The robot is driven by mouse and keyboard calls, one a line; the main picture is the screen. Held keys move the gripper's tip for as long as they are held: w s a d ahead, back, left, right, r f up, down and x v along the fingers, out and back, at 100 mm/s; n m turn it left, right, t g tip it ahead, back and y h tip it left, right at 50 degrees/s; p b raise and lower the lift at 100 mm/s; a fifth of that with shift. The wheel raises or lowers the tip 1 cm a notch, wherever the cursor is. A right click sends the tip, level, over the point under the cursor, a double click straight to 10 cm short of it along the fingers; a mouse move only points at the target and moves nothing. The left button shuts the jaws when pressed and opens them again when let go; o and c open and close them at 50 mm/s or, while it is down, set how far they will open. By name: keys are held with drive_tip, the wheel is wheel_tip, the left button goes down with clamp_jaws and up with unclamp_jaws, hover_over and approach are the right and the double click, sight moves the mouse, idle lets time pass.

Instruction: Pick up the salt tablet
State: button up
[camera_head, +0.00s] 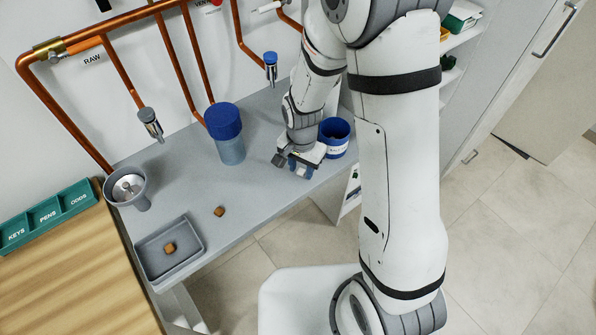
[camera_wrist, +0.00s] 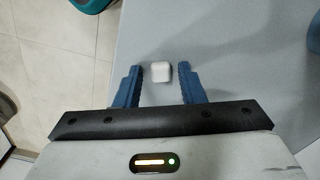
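The salt tablet (camera_wrist: 160,72) is a small white rounded block on the grey bench top. In the wrist view it lies between the tips of my gripper's two blue fingers (camera_wrist: 160,78), with a gap on each side. My gripper is open and points down over the bench. In the head view my gripper (camera_head: 297,168) is low beside the blue tub (camera_head: 334,141), near the bench's front edge. I cannot make out the tablet there; my gripper seems to hide it.
A blue-capped vessel (camera_head: 225,135) stands left of my gripper. A brown cube (camera_head: 219,211) lies on the bench; another (camera_head: 169,248) sits in the grey tray (camera_head: 196,232). Copper pipes (camera_head: 120,70) run along the wall.

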clamp_jaws()
